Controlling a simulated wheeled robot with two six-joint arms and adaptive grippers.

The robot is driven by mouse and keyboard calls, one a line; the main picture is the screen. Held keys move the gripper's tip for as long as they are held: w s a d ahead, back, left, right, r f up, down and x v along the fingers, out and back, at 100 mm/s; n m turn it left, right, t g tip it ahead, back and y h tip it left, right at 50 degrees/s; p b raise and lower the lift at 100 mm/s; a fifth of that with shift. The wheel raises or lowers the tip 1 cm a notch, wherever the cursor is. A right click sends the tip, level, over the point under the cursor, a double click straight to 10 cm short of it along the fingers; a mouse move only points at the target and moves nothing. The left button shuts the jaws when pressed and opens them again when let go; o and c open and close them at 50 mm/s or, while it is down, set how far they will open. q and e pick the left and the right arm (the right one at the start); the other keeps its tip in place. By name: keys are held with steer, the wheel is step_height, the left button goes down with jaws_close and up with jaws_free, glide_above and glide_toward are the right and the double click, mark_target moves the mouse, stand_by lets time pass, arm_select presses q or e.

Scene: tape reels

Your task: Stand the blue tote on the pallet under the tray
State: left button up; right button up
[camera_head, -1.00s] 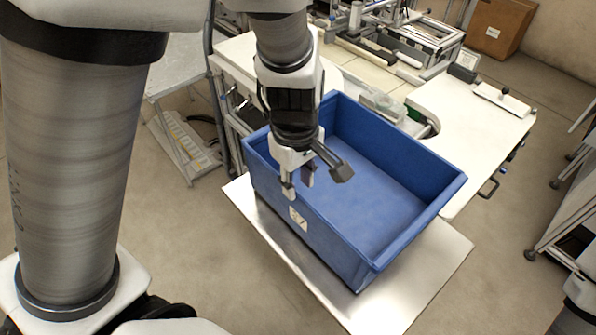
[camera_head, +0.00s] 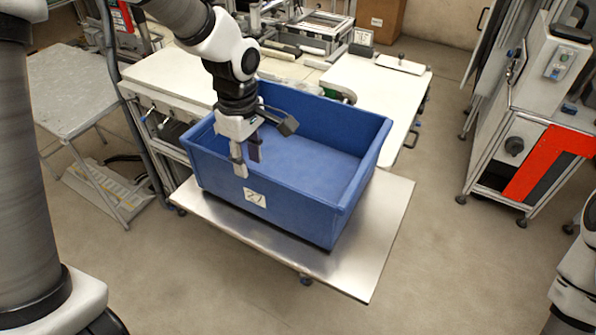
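The blue tote (camera_head: 299,218), with a white label on its near side, stands upright on a shiny metal platform (camera_head: 373,245). It is open at the top and looks empty. My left gripper (camera_head: 248,167) is at the tote's near rim, left of its middle. Its fingers stand apart, one in front of the near wall and the other toward the inside; whether they touch the wall is unclear. My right gripper is out of view; only part of my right arm shows at the lower right. I cannot tell which things are the pallet and the tray.
A white worktable (camera_head: 360,95) with equipment stands right behind the tote. A grey side table (camera_head: 75,88) is at the left, with a low slatted object (camera_head: 108,192) beneath. A machine with an orange panel (camera_head: 541,165) is at the right. Floor in front is clear.

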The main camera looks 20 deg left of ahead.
mark_target(253, 177)
arm_select(q)
steer(key=f, duration=0.2)
steer(key=f+p, duration=0.1)
steer(key=f, duration=0.1)
steer(key=f+p, duration=0.1)
steer(key=f, duration=0.1)
steer(key=shift+d+f, duration=0.15)
steer(key=shift+d, duration=0.1)
steer(key=shift+w, duration=0.15)
steer(key=shift+c, duration=1.4)
jaws_close()
steer(key=shift+s+r, duration=0.25)
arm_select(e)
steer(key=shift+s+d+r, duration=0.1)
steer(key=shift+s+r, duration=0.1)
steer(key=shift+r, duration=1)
